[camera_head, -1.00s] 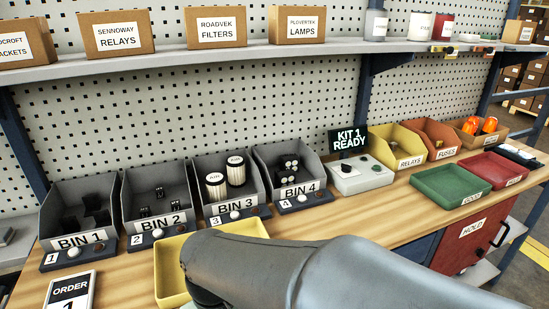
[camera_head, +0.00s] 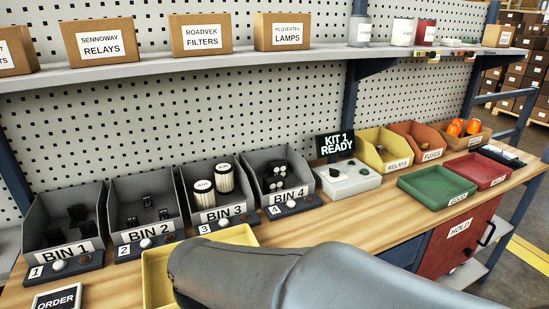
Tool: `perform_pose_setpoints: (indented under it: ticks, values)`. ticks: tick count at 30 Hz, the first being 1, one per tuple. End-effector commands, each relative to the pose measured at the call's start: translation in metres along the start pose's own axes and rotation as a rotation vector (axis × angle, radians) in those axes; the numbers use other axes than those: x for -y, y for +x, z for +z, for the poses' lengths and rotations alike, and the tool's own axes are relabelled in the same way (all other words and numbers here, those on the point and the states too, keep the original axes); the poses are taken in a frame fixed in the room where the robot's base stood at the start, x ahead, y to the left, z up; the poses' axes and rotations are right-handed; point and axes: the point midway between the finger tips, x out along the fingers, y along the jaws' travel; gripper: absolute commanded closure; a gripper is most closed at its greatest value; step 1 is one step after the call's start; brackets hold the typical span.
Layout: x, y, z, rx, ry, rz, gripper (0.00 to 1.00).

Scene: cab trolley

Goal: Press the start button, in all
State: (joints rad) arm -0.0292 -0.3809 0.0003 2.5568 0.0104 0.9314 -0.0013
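A light grey control box (camera_head: 350,181) stands on the bench, right of Bin 4. On its top are a green button (camera_head: 364,171) and a darker round part (camera_head: 335,172) to its left. I cannot read any label for a start button. Behind the box a small black display (camera_head: 336,145) reads "KIT 1 READY". My grey arm crosses the lower middle of the view, over the bench front.
Bin 1 (camera_head: 66,250), Bin 2 (camera_head: 149,228), Bin 3 (camera_head: 227,212) and Bin 4 (camera_head: 287,196) hold parts. A yellow tray (camera_head: 155,268) is in front. Green (camera_head: 438,186) and red (camera_head: 484,170) trays lie right. An order card (camera_head: 58,299) stands lower left. Bare bench lies before the control box.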

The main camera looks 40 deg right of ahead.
Motion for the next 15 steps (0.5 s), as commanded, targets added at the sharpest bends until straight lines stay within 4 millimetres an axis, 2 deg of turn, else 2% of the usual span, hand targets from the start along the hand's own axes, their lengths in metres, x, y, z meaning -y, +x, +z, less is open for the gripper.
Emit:
perform_pose_setpoints:
  ticks: [1, 3, 15]
  values:
    - [0.0, 0.0, 0.0, 0.0, 0.0, 0.0, 0.8]
    - [0.0, 0.0, 0.0, 0.0, 0.0, 0.0, 1.0]
    - [0.0, 0.0, 0.0, 0.0, 0.0, 0.0, 1.0]
